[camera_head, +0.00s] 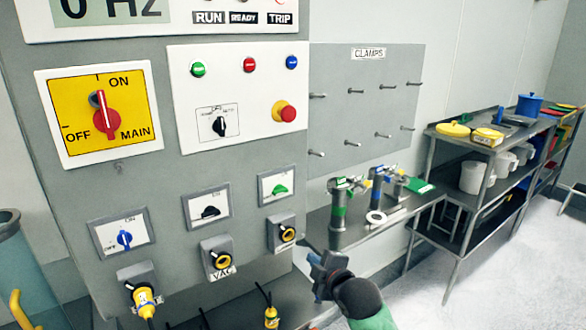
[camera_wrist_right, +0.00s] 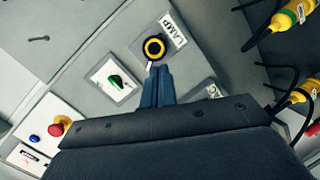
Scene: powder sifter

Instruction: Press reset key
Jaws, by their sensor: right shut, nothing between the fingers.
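A white control panel (camera_head: 255,130) on the grey cabinet carries a green button (camera_head: 198,69), a red button (camera_head: 250,65) and a blue button (camera_head: 291,62). Their labels are too small to read, so I cannot tell which is the reset key. The blue button also shows at the lower left of the right wrist view (camera_wrist_right: 34,138). My right gripper (camera_head: 314,258) is shut and empty, below and right of the panel, near the lamp socket. In the right wrist view, its fingers (camera_wrist_right: 156,84) point toward that socket. My left gripper is not in view.
A red emergency knob (camera_head: 287,113) and a black selector (camera_head: 219,126) share the panel. The yellow main switch (camera_head: 100,113) is left of it. The lamp socket (camera_head: 287,235) sticks out below. A bench with clamps (camera_head: 339,205) and shelves (camera_head: 480,215) stand right.

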